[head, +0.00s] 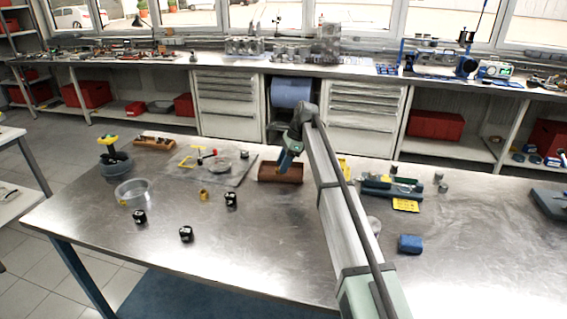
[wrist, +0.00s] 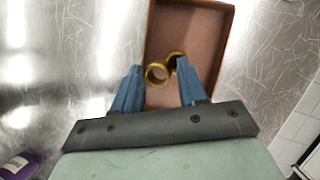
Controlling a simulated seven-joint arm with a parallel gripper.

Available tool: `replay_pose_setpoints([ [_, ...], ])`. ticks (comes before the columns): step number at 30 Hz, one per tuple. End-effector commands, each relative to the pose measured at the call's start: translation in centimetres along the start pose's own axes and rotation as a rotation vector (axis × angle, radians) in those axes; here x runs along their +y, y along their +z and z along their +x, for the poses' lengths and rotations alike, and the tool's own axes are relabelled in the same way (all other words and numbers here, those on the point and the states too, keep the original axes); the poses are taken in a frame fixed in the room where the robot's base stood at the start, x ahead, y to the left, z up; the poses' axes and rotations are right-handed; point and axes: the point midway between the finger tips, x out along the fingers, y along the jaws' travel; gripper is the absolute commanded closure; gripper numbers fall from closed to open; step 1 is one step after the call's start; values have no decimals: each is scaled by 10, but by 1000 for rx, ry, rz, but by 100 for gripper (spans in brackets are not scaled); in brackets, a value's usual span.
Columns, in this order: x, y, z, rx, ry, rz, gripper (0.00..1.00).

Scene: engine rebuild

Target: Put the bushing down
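My gripper (head: 285,160) is low over the brown open tray (head: 280,179) on the steel bench. In the wrist view the two blue fingers of my gripper (wrist: 160,68) stand apart over the near part of the tray (wrist: 207,98). A gold ring-shaped bushing (wrist: 147,74) shows between the fingertips, close to the left one. A second gold round shape (wrist: 174,57) is just behind it, partly covered by the right fingertip. I cannot tell whether the fingers press on the bushing or whether it rests on the tray floor. Another small gold bushing (head: 203,194) stands on the bench to the left.
Several small black-and-white cylinders, one near the front (head: 186,234), and a clear bowl (head: 133,192) stand left of the tray. A blue block (head: 410,244) and a green-blue fixture (head: 388,187) are right. The front middle is clear.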

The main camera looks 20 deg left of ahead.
Motion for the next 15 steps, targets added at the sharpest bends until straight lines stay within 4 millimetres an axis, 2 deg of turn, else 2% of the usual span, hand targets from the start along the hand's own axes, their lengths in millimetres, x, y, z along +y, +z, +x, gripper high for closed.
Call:
replay_pose_setpoints([
  [1,0,0,0,0,0,0,53],
  [4,0,0,0,0,0,0,44],
  [15,0,3,-6,0,0,0,44],
])
